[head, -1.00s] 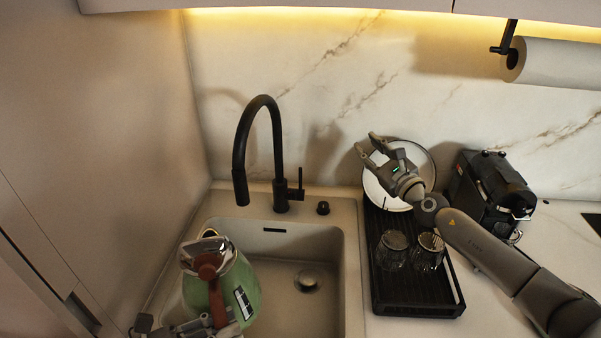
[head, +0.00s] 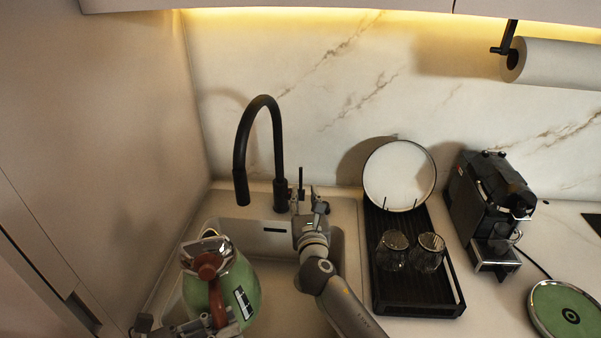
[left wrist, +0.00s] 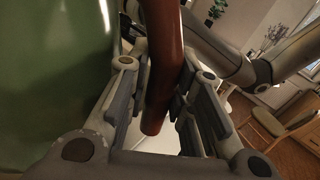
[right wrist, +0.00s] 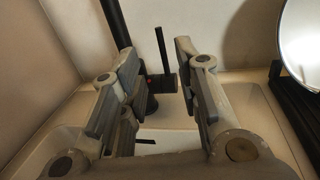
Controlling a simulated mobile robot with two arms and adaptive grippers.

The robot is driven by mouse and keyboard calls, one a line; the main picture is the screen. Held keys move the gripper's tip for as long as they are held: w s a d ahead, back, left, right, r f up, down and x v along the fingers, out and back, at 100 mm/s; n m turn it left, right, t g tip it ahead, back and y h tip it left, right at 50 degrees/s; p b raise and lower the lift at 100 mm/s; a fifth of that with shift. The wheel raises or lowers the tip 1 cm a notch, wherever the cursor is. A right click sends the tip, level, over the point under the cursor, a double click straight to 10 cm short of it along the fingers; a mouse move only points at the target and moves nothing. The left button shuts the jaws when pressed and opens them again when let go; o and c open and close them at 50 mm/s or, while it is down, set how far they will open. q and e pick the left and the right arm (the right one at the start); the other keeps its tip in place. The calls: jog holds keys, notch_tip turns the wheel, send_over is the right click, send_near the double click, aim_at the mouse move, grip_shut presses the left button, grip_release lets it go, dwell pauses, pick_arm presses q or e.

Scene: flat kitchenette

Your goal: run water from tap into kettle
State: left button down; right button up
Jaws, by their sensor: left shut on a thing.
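The green kettle (head: 235,287) with a brown handle and shiny top is in the left part of the sink (head: 350,290), its top in front of and below the spout. My left gripper (head: 212,328) is shut on its brown handle (left wrist: 160,75). The black tap (head: 243,150) arches up behind the sink, its spout end pointing down; no water shows. My right gripper (head: 308,198) is at the tap's lever. In the right wrist view the open fingers (right wrist: 165,85) stand on either side of the upright lever (right wrist: 161,50), apart from it.
A black tray (head: 418,305) with two glasses (head: 393,250) and an upright plate (head: 398,172) stands right of the sink. Beyond are a coffee machine (head: 485,200) and a green round base (head: 565,312). A wall closes the left side.

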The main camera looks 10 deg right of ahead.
aim_at(301, 173)
jog(key=w, duration=0.4)
jog(key=w+d, duration=0.1)
jog(key=w, duration=0.6)
jog(key=shift+w+d, duration=0.2)
jog(key=shift+w, duration=0.15)
grip_shut()
